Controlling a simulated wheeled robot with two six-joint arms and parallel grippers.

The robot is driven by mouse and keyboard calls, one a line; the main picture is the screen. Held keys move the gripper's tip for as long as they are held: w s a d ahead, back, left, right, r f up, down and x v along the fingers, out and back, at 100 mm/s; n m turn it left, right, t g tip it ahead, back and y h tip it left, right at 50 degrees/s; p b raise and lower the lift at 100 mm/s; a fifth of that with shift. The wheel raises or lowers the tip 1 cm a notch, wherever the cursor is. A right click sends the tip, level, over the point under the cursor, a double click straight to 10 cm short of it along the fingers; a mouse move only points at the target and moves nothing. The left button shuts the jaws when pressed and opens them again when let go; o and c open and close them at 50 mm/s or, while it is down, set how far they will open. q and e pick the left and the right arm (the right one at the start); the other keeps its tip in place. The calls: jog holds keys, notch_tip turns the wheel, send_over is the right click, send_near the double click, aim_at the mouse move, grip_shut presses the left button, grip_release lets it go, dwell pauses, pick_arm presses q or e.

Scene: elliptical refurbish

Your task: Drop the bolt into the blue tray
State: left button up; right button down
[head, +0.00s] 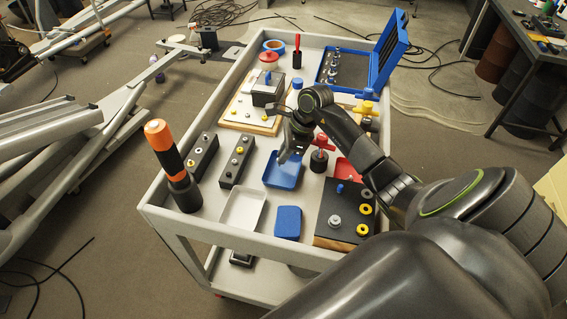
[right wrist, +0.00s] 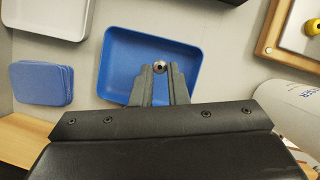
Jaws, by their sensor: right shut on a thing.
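My right gripper (head: 284,157) points down over the blue tray (head: 283,181) on the cart. In the right wrist view my right gripper (right wrist: 160,74) is shut on the bolt (right wrist: 160,66), whose round metal end shows between the fingertips. The blue tray (right wrist: 118,62) lies behind and below the bolt in that view. Its visible floor looks empty, though the fingers hide part of it. The bolt is too small to make out in the head view. My left gripper is not in view.
A white tray (head: 243,211) and a blue pad (head: 288,222) lie near the blue tray. Black blocks with fittings (head: 237,160) stand to its left, and a red-handled part (head: 320,155) stands to its right. An open blue case (head: 380,60) sits at the back right.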

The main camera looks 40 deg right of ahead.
jog(key=c, duration=1.3)
grip_release()
jog(key=shift+c, duration=0.2)
jog(key=b+v, duration=0.2)
jog(key=v, duration=1.5)
jog(key=shift+r, duration=0.3)
